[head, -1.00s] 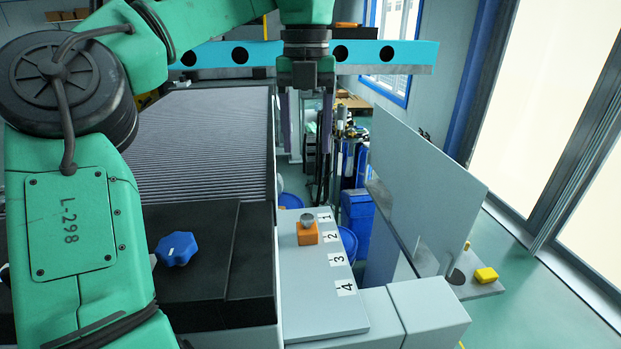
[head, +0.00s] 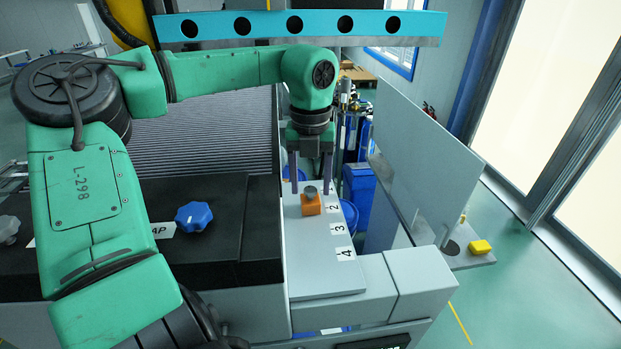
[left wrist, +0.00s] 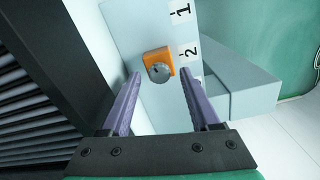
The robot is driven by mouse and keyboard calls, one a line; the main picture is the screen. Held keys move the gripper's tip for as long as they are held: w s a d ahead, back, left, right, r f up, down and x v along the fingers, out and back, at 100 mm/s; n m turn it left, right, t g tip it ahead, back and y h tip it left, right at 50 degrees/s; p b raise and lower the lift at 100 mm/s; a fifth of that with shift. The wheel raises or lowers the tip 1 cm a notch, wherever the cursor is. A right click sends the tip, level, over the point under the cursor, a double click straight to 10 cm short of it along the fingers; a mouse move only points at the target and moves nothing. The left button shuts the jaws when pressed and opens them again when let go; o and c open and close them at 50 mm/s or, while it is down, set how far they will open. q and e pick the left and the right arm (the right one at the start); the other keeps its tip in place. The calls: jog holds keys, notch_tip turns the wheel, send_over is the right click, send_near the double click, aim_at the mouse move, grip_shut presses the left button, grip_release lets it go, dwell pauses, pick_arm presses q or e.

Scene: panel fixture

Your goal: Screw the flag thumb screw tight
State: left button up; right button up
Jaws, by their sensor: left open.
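A round grey screw head (head: 310,190), which I take to be the flag thumb screw, stands on an orange block (head: 311,206) beside label 2 on a light grey panel (head: 315,275). In the left wrist view the grey head (left wrist: 160,72) shows a dark mark on its face, and the orange block (left wrist: 158,54) lies behind it. My left gripper (head: 310,186) is open, its two purple fingers pointing at the panel. In the left wrist view the screw head appears between the fingertips (left wrist: 161,75), with gaps at both sides. My right gripper is out of view.
A blue star knob (head: 194,216) and a grey knob (head: 8,229) sit on the dark housing to the left. Labels 3 and 4 mark clear panel.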

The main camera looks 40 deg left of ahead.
pick_arm(q)
jog(key=shift+c, duration=0.9)
jog(key=shift+a, duration=0.1)
grip_shut()
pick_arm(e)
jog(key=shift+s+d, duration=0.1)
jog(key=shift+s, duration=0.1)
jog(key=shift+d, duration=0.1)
pick_arm(q)
jog(key=shift+m, duration=0.3)
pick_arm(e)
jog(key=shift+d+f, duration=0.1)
